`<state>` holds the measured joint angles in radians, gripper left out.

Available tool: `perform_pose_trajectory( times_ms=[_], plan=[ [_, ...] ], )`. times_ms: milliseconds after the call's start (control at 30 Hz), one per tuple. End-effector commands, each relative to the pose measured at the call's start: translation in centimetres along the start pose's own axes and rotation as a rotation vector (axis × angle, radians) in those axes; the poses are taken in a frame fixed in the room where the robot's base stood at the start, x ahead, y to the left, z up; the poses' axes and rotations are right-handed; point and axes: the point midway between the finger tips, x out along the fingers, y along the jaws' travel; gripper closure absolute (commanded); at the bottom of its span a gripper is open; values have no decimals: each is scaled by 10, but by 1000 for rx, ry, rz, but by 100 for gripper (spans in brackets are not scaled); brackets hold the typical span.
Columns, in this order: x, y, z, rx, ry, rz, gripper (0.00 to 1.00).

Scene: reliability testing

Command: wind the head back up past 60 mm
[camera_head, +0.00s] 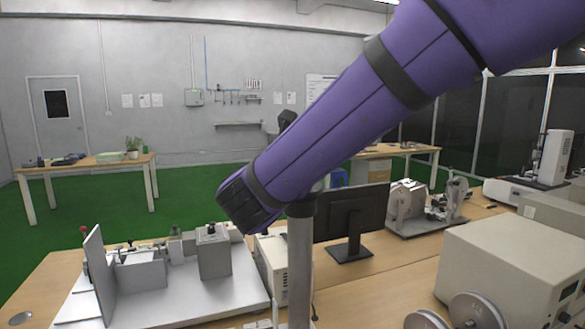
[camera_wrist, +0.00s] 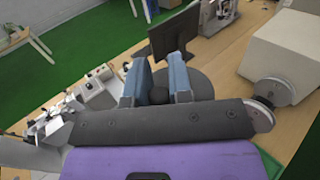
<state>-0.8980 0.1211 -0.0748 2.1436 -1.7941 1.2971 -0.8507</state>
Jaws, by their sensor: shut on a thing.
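My gripper (camera_wrist: 160,72) shows in the wrist view as two blue-grey fingers, shut on a small dark round knob (camera_wrist: 158,96) low between them. A dark grey rounded disc (camera_wrist: 202,86) lies just behind the right finger; I cannot tell whether the knob belongs to it. In the head view my purple arm crosses from the upper right to the middle, and my fingers are hidden. A grey upright post (camera_head: 300,262) stands below the arm. I cannot make out the head or any millimetre reading.
A bench rig with a white base (camera_head: 225,297) stands at front left. A black monitor (camera_head: 350,214) stands behind the post. A beige box (camera_head: 510,265) with metal wheels (camera_head: 474,310) takes the front right. Another rig (camera_head: 408,207) is behind. Bare wood lies between monitor and box.

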Motion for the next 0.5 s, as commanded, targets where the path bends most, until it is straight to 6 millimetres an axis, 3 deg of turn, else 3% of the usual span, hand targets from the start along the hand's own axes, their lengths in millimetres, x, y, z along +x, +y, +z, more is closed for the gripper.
perform_pose_trajectory(
  times_ms=[500],
  plan=[
    [-2, -10, 0, -2, -2, 454, 100]
  ],
)
